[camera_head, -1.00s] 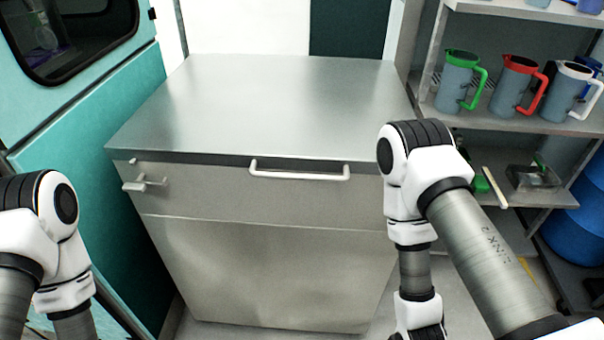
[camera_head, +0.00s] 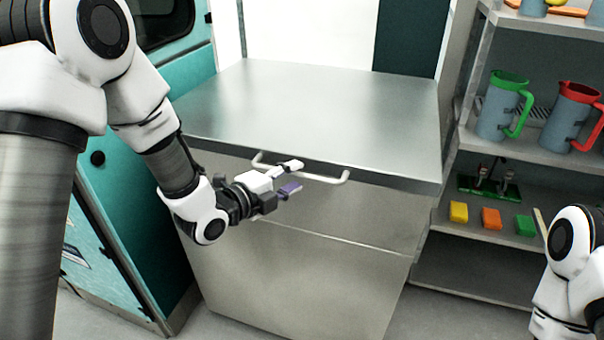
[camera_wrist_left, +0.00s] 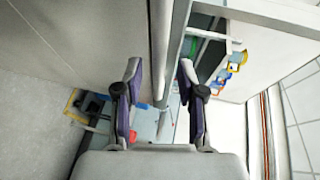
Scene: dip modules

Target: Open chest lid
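The chest (camera_head: 290,275) is a grey metal box with a flat, shiny lid (camera_head: 320,100), which lies shut on top. A pale bar handle (camera_head: 335,180) runs along the front just below the lid's edge. My left gripper (camera_head: 291,177) is at the left half of this handle, with its fingers apart. One fingertip overlaps the bar in the head view; whether they touch is unclear. In the left wrist view my left gripper (camera_wrist_left: 160,82) shows two purple-padded fingers with a clear gap. Part of my right arm shows at the lower right; its gripper is out of view.
A shelf unit (camera_head: 450,262) stands right of the chest, with a green-rimmed jug (camera_head: 500,105), a red-rimmed jug (camera_head: 572,112) and small coloured blocks. A teal cabinet (camera_head: 150,225) stands close on the left. Some floor is clear in front.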

